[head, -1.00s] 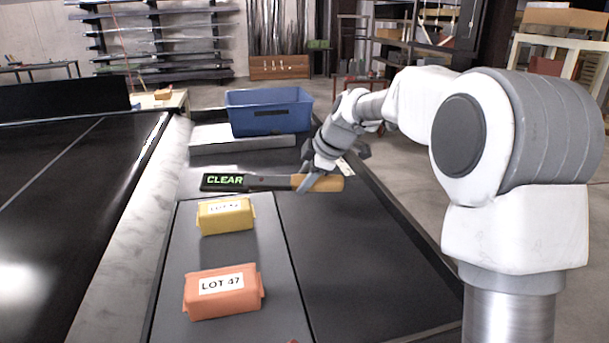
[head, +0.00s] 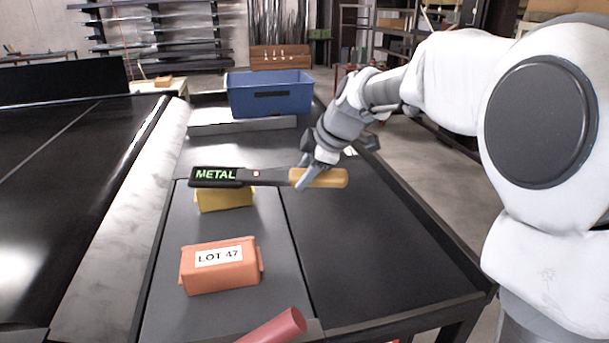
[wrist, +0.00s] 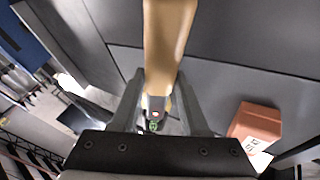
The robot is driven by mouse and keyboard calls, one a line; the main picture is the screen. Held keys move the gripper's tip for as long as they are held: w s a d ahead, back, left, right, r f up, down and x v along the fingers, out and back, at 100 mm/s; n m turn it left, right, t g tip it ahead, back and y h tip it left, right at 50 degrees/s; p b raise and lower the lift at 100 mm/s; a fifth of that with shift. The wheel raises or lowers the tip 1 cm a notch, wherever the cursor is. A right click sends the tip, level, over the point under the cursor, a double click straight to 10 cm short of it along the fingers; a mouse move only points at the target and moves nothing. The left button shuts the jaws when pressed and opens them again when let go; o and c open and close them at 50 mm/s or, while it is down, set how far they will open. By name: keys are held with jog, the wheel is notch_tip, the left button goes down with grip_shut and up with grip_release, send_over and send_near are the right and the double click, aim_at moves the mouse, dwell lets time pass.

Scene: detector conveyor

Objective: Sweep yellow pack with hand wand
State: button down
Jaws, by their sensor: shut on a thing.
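My gripper (head: 312,176) is shut on the tan handle of the hand wand (head: 262,177). The wand's black head reaches left and reads "METAL" in green letters. In the head view the wand head lies across the upper part of the yellow pack (head: 226,199) and hides its label. I cannot tell whether they touch. The yellow pack rests on the dark panel at the left of the table. In the wrist view the wand's handle (wrist: 168,45) runs between the fingers.
An orange pack marked LOT 47 (head: 221,268) lies nearer on the same panel. A red cylinder (head: 273,328) shows at the bottom edge. A blue bin (head: 269,94) stands at the far end. The table surface (head: 370,240) to the right is clear.

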jog(key=shift+s, duration=0.15)
jog(key=shift+w+r, duration=0.1)
jog(key=shift+w, duration=0.25)
jog(key=shift+w+d+p, duration=0.1)
jog(key=shift+w+p, duration=0.25)
jog(key=shift+w, duration=1)
dwell(2.7)
jog(key=shift+r+p, duration=1.65)
jog(key=shift+r, duration=1.3)
jog(key=shift+f, duration=0.1)
